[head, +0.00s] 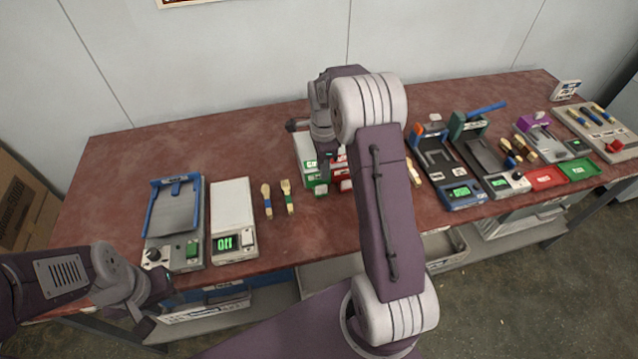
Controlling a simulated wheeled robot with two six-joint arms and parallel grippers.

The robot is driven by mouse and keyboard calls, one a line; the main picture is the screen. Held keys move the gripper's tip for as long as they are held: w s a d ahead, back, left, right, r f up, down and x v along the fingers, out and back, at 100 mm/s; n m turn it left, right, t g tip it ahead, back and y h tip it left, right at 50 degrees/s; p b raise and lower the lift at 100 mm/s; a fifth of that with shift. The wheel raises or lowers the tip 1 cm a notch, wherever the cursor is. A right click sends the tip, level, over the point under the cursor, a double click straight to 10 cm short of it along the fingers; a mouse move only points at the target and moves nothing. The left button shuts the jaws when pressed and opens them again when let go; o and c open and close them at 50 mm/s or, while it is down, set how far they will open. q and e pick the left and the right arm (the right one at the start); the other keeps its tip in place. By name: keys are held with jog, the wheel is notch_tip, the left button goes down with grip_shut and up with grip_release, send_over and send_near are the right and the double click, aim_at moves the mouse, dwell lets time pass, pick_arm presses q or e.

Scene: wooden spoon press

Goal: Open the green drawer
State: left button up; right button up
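A white box (304,150) stands near the middle of the table, largely hidden by my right arm. Its front shows a green drawer face (312,181) at the left and a red one (346,184) beside it. The green face appears flush with the box. My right gripper (325,172) points down over the box, close to the green front; its fingertips are too small and covered to tell their opening or contact. My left gripper (150,312) is low at the left, off the table's front edge, away from the box; its opening is unclear.
Left of the box are spoons (267,201), a white device with a green display (234,215) and a blue-framed press (176,215). More presses (447,165), a red tray (545,178) and a green tray (580,168) stand at the right. The table (130,170) is bare at the back left.

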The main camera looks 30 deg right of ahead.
aim_at(321, 186)
jog(key=f, duration=0.8)
jog(key=shift+w+a+f, duration=0.1)
jog(key=shift+w+f, duration=0.1)
jog(key=shift+f, duration=0.1)
jog(key=shift+w, duration=0.1)
grip_shut()
dwell(0.8)
